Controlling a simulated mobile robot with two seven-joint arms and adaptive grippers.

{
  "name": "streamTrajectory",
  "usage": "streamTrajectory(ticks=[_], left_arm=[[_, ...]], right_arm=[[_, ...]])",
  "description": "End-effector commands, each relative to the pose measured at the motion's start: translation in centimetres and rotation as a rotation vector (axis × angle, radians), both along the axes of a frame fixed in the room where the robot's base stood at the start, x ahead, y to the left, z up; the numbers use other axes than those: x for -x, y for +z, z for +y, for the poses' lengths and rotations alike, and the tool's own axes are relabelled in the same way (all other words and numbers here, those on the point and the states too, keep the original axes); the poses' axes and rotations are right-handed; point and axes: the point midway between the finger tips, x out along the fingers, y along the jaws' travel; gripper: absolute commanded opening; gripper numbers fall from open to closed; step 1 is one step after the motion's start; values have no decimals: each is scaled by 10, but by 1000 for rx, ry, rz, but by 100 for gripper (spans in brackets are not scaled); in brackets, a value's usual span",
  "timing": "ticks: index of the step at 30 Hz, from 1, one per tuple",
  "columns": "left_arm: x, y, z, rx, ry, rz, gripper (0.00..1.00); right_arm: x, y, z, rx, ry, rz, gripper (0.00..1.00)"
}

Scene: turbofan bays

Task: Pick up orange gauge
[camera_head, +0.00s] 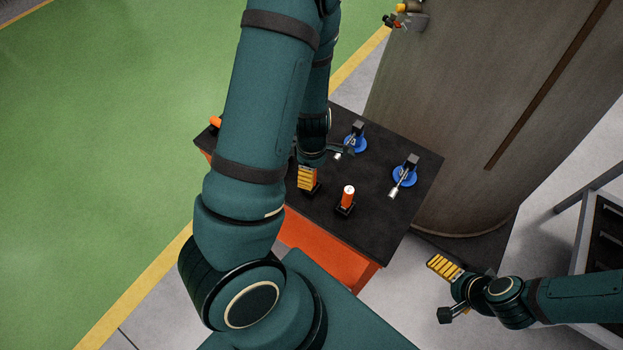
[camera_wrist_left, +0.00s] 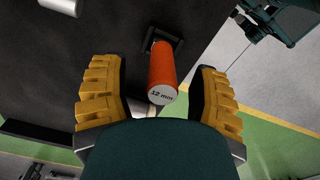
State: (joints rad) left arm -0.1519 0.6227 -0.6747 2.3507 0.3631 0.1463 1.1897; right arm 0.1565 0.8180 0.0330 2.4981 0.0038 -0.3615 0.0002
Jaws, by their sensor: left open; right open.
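An orange gauge (camera_head: 347,197) with a pale top stands upright in a small black holder on the dark table top. In the left wrist view, an orange gauge (camera_wrist_left: 162,70) marked "12 mm" sits at a square black holder, in the gap between the finger pads. My left gripper (camera_head: 308,178) is low over the table, just left of the gauge in the head view. It is open in the left wrist view (camera_wrist_left: 160,98), with a pad on each side and gaps beside the gauge. My right gripper (camera_head: 445,290) is open and empty, off the table's right side.
The dark table top (camera_head: 400,160) has an orange body. Two blue-based devices with silver tips, one at the back (camera_head: 356,143) and one at right (camera_head: 405,175), stand on it. Another orange item (camera_head: 215,122) shows at the left edge. A large grey cylinder (camera_head: 480,90) stands behind.

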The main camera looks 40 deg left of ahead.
Motion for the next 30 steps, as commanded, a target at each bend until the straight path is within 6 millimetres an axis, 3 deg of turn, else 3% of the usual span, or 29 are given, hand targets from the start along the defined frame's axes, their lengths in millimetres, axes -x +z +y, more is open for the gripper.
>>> streamTrajectory(ticks=[1,6,16,21,22,30], left_arm=[[3,-12,-1,1,2,5,61],[3,-32,-1,0,1,3,61],[2,-36,-2,0,0,1,63],[2,-36,-2,0,0,1,3],[2,-36,-2,0,0,1,0],[2,-36,-2,0,0,1,0]], right_arm=[[0,-6,0,1,0,0,100],[-1,-13,1,2,0,0,100],[-1,-14,1,3,0,1,100],[-1,-14,1,3,0,1,100],[-1,-14,1,3,0,1,100],[0,-14,1,3,0,1,100]])
